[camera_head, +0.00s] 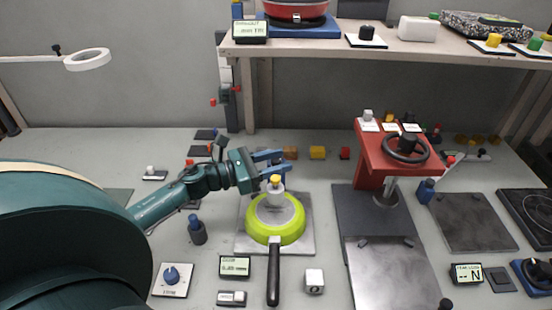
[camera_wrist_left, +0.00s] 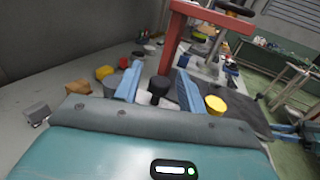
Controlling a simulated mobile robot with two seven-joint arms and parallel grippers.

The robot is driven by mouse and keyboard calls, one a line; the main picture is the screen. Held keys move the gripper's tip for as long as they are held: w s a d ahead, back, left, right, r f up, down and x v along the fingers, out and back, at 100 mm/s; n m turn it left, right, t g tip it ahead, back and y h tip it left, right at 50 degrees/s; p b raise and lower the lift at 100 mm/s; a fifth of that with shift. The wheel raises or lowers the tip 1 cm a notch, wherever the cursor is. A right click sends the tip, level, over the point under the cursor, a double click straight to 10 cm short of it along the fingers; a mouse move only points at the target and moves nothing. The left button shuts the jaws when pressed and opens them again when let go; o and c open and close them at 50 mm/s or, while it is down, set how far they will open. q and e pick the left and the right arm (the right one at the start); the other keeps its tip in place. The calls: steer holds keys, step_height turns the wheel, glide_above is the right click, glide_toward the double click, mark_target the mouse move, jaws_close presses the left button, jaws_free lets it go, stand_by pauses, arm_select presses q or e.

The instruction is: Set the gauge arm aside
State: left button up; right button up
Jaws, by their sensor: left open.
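My left gripper (camera_head: 282,161) is open above the far side of the lime-green pan (camera_head: 260,233), its blue fingers pointing right. In the left wrist view the open fingers (camera_wrist_left: 159,82) stand apart, with a black knob (camera_wrist_left: 158,88) showing between them; I cannot tell its distance. A pale post with a yellow top (camera_head: 275,182) stands over the pan, just below the fingers; the yellow top (camera_wrist_left: 215,105) also shows right of the fingers in the wrist view. I cannot tell for sure which part is the gauge arm.
The pan lies on a metal plate (camera_head: 305,244), its black handle (camera_head: 273,275) toward the front. A red press with a black handwheel (camera_head: 407,148) stands to the right. Several small blocks lie behind the gripper. A shelf (camera_head: 330,48) spans the back. A display (camera_head: 235,267) sits front left.

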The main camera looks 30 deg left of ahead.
arm_select(q)
steer(key=shift+c, duration=0.6)
jaws_close()
